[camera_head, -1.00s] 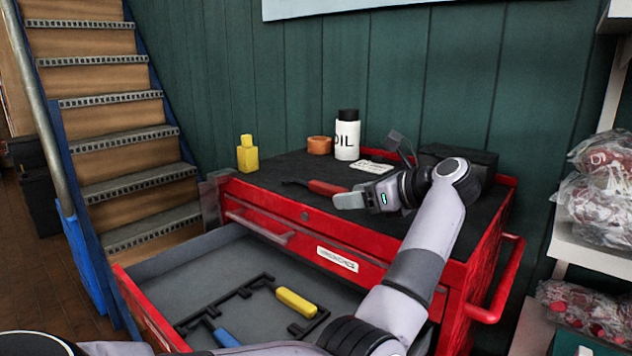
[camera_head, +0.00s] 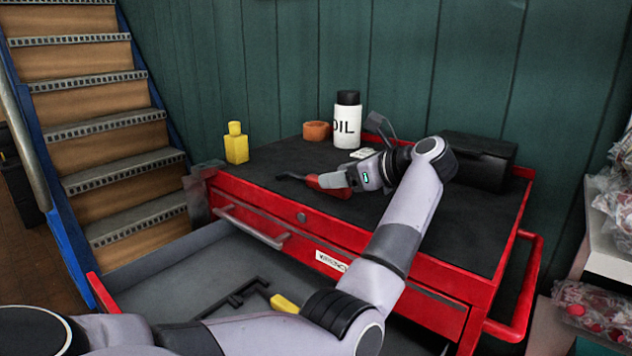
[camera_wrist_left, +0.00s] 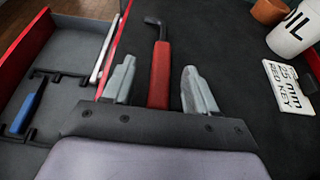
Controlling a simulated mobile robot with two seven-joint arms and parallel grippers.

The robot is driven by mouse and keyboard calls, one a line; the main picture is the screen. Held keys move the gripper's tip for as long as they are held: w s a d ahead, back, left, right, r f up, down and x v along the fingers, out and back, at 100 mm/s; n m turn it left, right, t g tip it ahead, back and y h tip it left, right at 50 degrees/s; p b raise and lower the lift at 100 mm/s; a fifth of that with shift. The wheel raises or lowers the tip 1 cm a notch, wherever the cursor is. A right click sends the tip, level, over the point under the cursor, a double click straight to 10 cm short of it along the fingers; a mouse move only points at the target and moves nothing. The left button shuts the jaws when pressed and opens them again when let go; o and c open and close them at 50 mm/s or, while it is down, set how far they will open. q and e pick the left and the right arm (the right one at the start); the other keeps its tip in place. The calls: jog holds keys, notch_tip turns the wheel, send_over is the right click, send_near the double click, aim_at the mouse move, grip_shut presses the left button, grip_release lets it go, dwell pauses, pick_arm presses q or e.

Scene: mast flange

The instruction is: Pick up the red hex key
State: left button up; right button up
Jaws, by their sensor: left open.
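The red hex key (camera_head: 338,193) lies on the dark top of the red tool cabinet, near its front edge. It has a red handle and a bent black shaft pointing left in the head view. My left gripper (camera_head: 330,181) is open at the handle and hides part of it. In the left wrist view, the key's handle (camera_wrist_left: 160,73) lies between the two spread grey fingers (camera_wrist_left: 158,75), with gaps on both sides. How far the fingertips are above the cabinet top is hard to tell. My right gripper is not in view.
Behind are a white oil bottle (camera_head: 347,122), an orange roll (camera_head: 316,131) and a white label card (camera_wrist_left: 291,86). A yellow bottle (camera_head: 236,145) stands at the left and a black box (camera_head: 477,160) at the right. The open drawer (camera_head: 190,262) holds a yellow-handled tool (camera_head: 284,303).

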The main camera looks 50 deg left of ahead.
aim_at(312, 183)
pick_arm(q)
jog(key=x, duration=0.4)
jog(key=shift+w+a+f+p, duration=0.15)
jog(key=shift+a+f+p, duration=0.1)
jog(key=shift+p, duration=0.1)
grip_shut()
jog(key=shift+r, duration=0.15)
